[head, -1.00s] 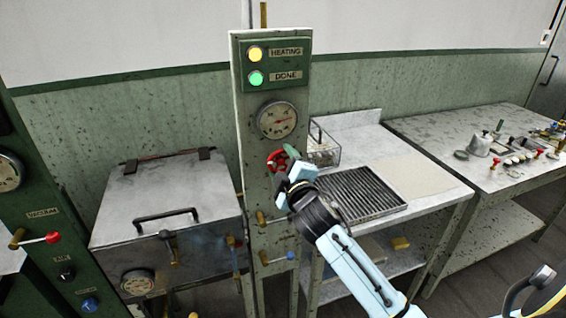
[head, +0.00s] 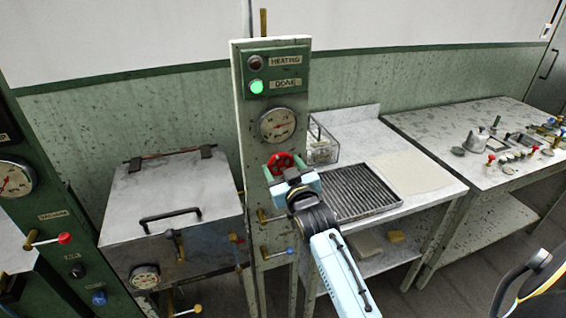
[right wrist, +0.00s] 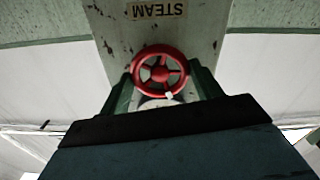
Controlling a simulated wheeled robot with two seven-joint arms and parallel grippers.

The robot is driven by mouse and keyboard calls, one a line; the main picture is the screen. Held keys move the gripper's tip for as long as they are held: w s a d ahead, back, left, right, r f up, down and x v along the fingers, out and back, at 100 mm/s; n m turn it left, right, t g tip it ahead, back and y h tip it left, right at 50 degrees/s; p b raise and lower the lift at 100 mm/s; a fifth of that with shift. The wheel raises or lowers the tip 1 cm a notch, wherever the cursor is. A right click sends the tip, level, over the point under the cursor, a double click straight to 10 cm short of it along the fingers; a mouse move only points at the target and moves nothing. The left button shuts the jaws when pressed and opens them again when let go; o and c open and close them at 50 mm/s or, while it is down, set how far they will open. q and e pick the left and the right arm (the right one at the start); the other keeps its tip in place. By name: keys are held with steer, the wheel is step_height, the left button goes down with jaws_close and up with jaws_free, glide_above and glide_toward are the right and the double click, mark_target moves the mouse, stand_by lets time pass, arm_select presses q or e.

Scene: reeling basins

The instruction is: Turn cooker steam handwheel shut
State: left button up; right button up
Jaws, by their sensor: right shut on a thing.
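The red steam handwheel (head: 281,163) is on the front of the green-and-white cooker panel (head: 240,130), below a round gauge (head: 277,124). My right gripper (head: 287,172) is at the wheel and shut on it, covering its lower part in the head view. In the right wrist view the spoked wheel (right wrist: 160,50) shows between the green fingers, beside an upside-down STEAM label (right wrist: 156,9). The HEATING lamp (head: 255,62) is dark and the DONE lamp (head: 256,87) glows green. My left gripper is not in view.
A metal cooker box (head: 175,190) with a black handle stands left of the panel. A bench with a ribbed tray (head: 355,190) and wire basket (head: 320,145) is right of it. Below the wheel are brass valves with a blue knob (head: 289,251). A second valve panel (head: 50,215) stands far left.

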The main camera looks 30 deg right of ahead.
steer(key=shift+m+p, duration=1.1)
steer(key=shift+m, duration=1.1)
steer(key=o, duration=1)
steer(key=shift+s, duration=0.1)
steer(key=b+v, duration=0.1)
steer(key=v, duration=1.2)
steer(key=shift+a, duration=0.1)
